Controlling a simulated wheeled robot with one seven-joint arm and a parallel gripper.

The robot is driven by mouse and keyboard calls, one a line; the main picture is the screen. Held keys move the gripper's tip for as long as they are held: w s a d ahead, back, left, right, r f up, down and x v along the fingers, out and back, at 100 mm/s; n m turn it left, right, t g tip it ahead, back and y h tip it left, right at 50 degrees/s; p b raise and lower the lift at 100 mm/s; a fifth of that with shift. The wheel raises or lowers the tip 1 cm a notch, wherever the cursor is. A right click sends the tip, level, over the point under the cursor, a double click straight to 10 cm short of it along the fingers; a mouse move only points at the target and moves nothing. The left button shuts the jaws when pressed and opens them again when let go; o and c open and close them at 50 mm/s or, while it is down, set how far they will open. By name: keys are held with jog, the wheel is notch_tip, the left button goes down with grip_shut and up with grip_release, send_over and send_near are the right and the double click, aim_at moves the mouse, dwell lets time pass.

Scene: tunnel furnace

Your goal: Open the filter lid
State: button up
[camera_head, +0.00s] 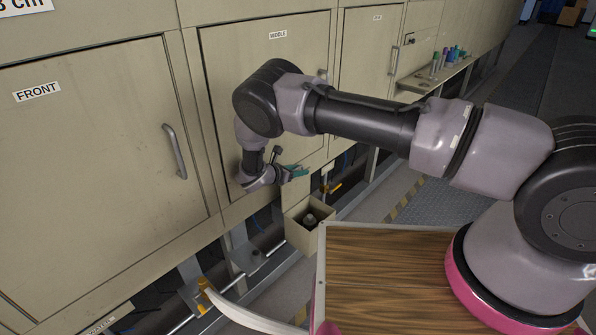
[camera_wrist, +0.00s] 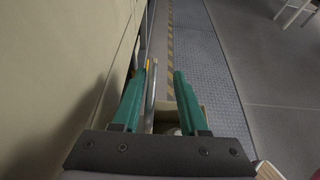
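My gripper (camera_head: 297,171) has teal fingers and is near the lower right of the MIDDLE door, above a small beige box (camera_head: 298,236). In the wrist view the two fingers (camera_wrist: 163,72) are apart with nothing held between them. The box has an open-looking top with a dark interior and a greyish rounded part (camera_head: 310,219) inside. In the wrist view the box (camera_wrist: 174,112) shows partly between and below the fingers. No part is clearly recognisable as the filter lid. The gripper and the box look apart.
The furnace wall has a FRONT door (camera_head: 95,150) with a handle (camera_head: 174,151) and a MIDDLE door (camera_head: 225,110). My wooden-topped base is in front. A ledge (camera_head: 436,75) holds several small coloured items. The walkway (camera_wrist: 205,75) is clear.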

jog(key=shift+a, duration=0.1)
jog(key=v, duration=1.1)
